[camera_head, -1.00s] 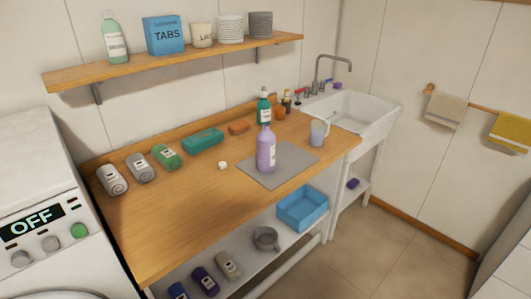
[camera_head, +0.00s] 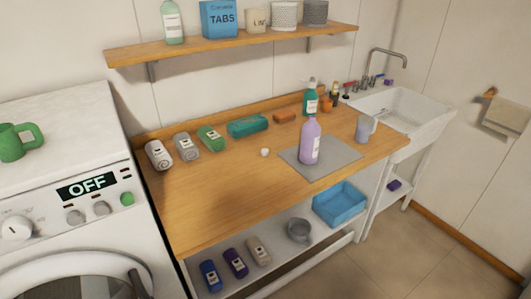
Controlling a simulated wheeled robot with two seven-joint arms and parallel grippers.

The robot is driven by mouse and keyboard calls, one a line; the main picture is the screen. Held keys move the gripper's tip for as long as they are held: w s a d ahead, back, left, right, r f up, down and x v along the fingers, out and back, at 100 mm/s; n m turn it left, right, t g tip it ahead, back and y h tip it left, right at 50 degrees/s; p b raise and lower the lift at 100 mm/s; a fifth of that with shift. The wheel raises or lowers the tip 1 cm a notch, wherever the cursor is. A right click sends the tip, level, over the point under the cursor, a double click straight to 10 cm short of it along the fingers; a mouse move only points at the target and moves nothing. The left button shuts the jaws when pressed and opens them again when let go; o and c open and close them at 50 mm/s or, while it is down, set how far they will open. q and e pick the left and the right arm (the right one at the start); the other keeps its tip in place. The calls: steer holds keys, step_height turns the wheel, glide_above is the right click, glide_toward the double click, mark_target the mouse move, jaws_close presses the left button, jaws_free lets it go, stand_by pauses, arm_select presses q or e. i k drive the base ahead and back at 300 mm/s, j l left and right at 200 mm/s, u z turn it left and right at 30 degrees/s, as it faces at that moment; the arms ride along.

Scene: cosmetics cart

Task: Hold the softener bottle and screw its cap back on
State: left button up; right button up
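A purple bottle (camera_head: 310,141) with a pale label stands upright on a grey mat (camera_head: 343,155) on the wooden counter. It looks like the softener bottle; its top is too small to tell in detail. A small white piece (camera_head: 265,152), which may be its cap, lies on the bare wood to the left of the mat, apart from the bottle. Neither of my grippers shows in the head view.
The counter's front left (camera_head: 205,205) is clear.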

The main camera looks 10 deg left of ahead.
mark_target(311, 131)
steer(key=l+u, duration=0.2)
steer(key=l, duration=0.55)
steer(key=l+u, duration=0.15)
steer(key=l, duration=0.6)
steer(key=l+u, duration=0.2)
steer(key=l, duration=0.5)
steer(key=k+l+u, duration=0.2)
steer(key=l, duration=0.5)
